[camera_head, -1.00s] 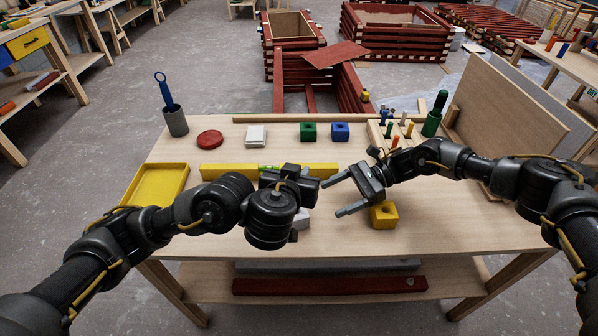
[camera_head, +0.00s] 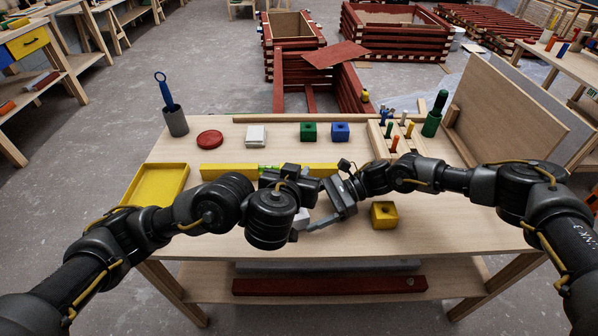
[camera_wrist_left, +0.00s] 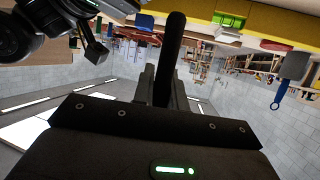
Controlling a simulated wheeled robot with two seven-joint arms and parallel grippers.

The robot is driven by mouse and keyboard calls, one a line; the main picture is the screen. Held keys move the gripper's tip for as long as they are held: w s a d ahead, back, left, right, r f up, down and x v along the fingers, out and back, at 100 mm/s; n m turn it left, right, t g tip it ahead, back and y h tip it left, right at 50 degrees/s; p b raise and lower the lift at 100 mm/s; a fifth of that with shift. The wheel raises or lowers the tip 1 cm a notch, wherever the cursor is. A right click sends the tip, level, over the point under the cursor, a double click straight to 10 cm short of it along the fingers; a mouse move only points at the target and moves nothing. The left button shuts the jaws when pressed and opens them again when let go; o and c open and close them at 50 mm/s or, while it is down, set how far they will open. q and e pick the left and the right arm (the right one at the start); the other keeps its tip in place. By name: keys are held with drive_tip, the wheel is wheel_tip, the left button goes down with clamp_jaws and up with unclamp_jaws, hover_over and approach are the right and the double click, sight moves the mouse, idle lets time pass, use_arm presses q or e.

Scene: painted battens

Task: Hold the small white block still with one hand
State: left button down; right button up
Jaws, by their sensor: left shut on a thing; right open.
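The small white block (camera_head: 301,218) is on the table at its front middle, partly hidden by my left arm in the head view. My left gripper (camera_wrist_left: 166,85) is over the table; its fingers are mostly hidden in the head view. In the left wrist view they are shut on a dark rod (camera_wrist_left: 172,50). Whether the rod touches the white block is hidden. My right gripper (camera_head: 322,205) is open and empty, its fingers pointing left, close to the right side of the white block. I cannot tell whether they touch it.
A yellow spirit level (camera_head: 225,170) lies behind the grippers. A yellow block (camera_head: 384,215) with a hole is to the right. A yellow tray (camera_head: 155,185) is at the left. Green (camera_head: 308,131) and blue (camera_head: 340,132) blocks and a peg rack (camera_head: 400,150) stand at the back.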

drive_tip(key=shift+x, duration=1.5)
drive_tip(key=c, duration=0.9)
